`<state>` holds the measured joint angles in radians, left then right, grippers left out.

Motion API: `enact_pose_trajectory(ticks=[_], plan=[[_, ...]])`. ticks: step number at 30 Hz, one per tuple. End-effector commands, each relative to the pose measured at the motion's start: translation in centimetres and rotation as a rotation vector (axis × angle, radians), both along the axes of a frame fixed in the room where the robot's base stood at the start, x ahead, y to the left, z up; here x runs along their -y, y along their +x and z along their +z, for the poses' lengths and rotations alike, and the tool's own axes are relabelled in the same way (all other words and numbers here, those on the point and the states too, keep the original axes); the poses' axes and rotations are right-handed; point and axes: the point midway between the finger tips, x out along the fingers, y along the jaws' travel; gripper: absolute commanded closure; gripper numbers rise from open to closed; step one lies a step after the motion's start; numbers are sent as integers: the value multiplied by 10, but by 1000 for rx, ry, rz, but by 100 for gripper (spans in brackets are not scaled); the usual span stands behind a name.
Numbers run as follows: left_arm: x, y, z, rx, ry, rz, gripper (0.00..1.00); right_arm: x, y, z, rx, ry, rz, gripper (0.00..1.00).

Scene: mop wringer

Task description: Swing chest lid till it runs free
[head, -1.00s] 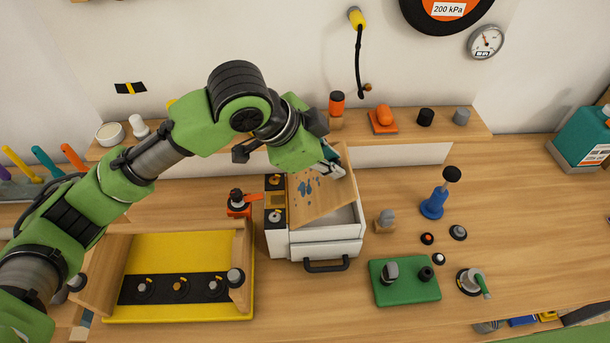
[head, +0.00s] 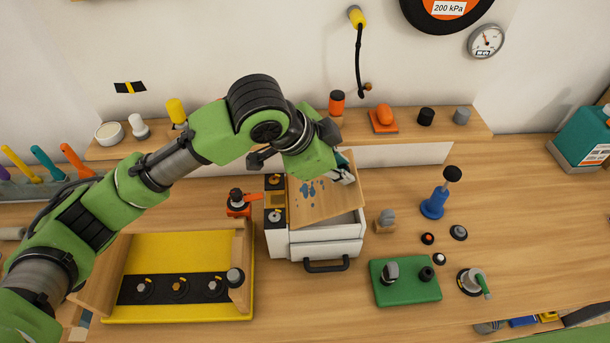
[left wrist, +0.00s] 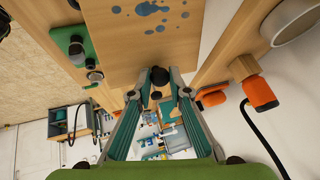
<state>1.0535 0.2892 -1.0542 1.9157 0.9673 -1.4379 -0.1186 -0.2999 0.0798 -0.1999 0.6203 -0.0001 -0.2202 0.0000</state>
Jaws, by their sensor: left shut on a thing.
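The chest (head: 325,248) is a white box on the bench with a drawer and a black handle at its front. Its wooden lid (head: 318,207), marked with blue spots, stands tilted partly open, its right side raised above the pale inside. A strip with black and brass fittings (head: 275,203) runs along the chest's left side. My left gripper (head: 345,175) is shut on the lid at its raised right edge. In the left wrist view the lid (left wrist: 165,45) lies ahead of the fingertips (left wrist: 160,80), with a dark round knob between them. My right gripper is not in view.
Left of the chest are an orange clamp-like fixture (head: 238,203) and a yellow tray (head: 180,250). Right of it are a small grey-topped block (head: 386,220), a green plate (head: 405,285) and a blue stand (head: 433,204). A shelf (head: 400,128) with small items runs behind.

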Motion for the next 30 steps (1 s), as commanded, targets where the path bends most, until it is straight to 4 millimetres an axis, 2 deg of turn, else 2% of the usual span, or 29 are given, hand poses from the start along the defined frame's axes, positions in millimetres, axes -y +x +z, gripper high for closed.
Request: enact_pose_trajectory(ticks=[5, 17, 30], plan=[[8, -2, -12, -5, 1, -3, 96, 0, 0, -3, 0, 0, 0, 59], [9, -2, -14, -4, 1, -2, 97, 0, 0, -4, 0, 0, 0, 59], [19, -2, -33, -5, 1, -4, 96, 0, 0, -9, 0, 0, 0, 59]])
